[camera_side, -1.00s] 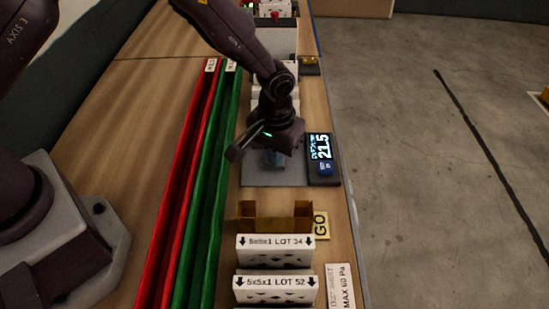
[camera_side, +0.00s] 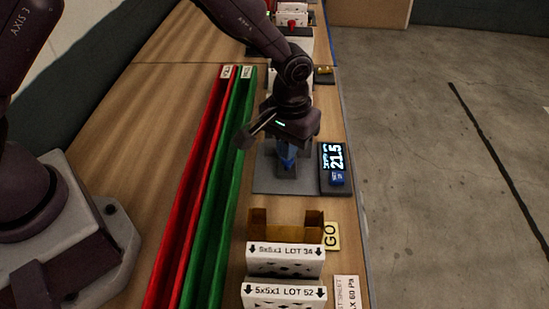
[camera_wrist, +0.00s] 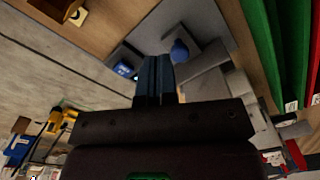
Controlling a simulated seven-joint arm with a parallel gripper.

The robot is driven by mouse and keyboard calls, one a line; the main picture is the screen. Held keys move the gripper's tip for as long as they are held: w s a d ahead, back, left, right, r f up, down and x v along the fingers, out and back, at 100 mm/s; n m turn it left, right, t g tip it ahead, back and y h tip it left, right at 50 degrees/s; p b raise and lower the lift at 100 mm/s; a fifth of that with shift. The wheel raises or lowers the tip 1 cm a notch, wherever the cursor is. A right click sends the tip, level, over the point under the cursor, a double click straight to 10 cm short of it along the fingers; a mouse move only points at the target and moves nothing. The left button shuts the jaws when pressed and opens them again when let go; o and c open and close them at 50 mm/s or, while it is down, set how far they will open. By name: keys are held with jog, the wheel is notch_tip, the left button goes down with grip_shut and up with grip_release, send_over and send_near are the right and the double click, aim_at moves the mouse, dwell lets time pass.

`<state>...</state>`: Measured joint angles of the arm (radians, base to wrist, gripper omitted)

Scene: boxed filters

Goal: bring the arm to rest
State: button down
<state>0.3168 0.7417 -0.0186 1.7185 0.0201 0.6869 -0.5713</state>
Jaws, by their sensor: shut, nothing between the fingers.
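My gripper (camera_side: 287,170) is above the grey plate (camera_side: 262,182) of a test stand in the side view. Its two blue-grey fingers (camera_wrist: 155,62) are together and hold nothing in the wrist view. A round blue knob-like part (camera_wrist: 180,50) is on the grey plate just beyond the fingertips. In the side view I cannot tell the fingers from any blue part behind them. The display (camera_side: 335,158) beside the plate reads 21.5.
A red rail (camera_side: 196,190) and a green rail (camera_side: 217,185) run left of the plate. An open brown box (camera_side: 258,222) and white filters, LOT 34 (camera_side: 285,250) and LOT 52 (camera_side: 284,292), stand in front, near a GO label (camera_side: 331,236). More boxes stand behind my arm.

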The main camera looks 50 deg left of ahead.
jog(key=s+a+r+m+t, duration=0.1)
jog(key=s+a+r+t, duration=0.1)
jog(key=s+a+r, duration=0.2)
jog(key=s+a+r+t, duration=0.1)
jog(key=s+a+r, duration=0.4)
jog(key=s+r, duration=0.5)
jog(key=s+a+r+m+t, duration=0.1)
jog(key=s+a+r, duration=0.4)
jog(key=r, duration=0.5)
jog(key=shift+s+r+m+t, duration=0.3)
jog(key=shift+s+t, duration=0.5)
jog(key=shift+s, duration=0.35)
